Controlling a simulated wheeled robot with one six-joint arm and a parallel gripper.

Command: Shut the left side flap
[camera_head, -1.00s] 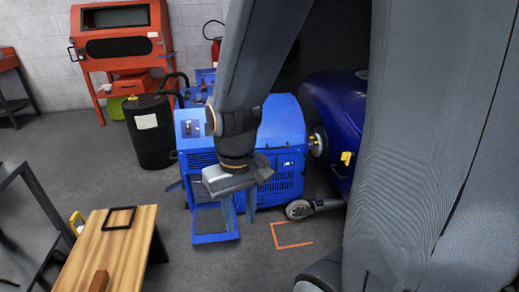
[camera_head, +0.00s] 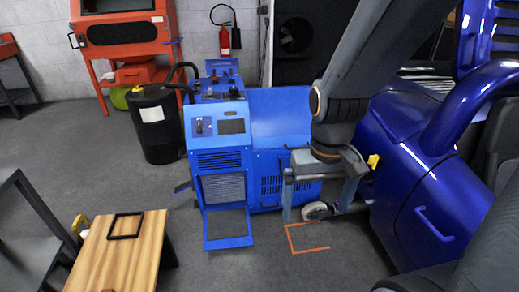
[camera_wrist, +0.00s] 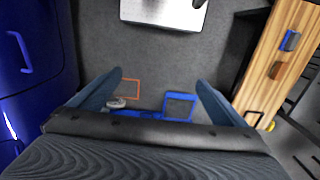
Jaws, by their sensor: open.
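The blue dynamometer cabinet (camera_head: 222,130) stands at the centre of the head view. A blue panel (camera_head: 228,229) hangs folded down and outward at the bottom of its front, below an open bay with a grey inside. The panel also shows in the wrist view (camera_wrist: 180,106). A small blue piece (camera_head: 183,187) sticks out at the cabinet's lower left side; I cannot tell which of the two is the left side flap. My gripper (camera_head: 320,194) is open and empty, fingers down, in front of the cabinet's right part, apart from both pieces.
A wooden table (camera_head: 118,262) is at the lower left, a black drum (camera_head: 155,125) left of the cabinet. The floor around the orange mark (camera_head: 308,249) is clear.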

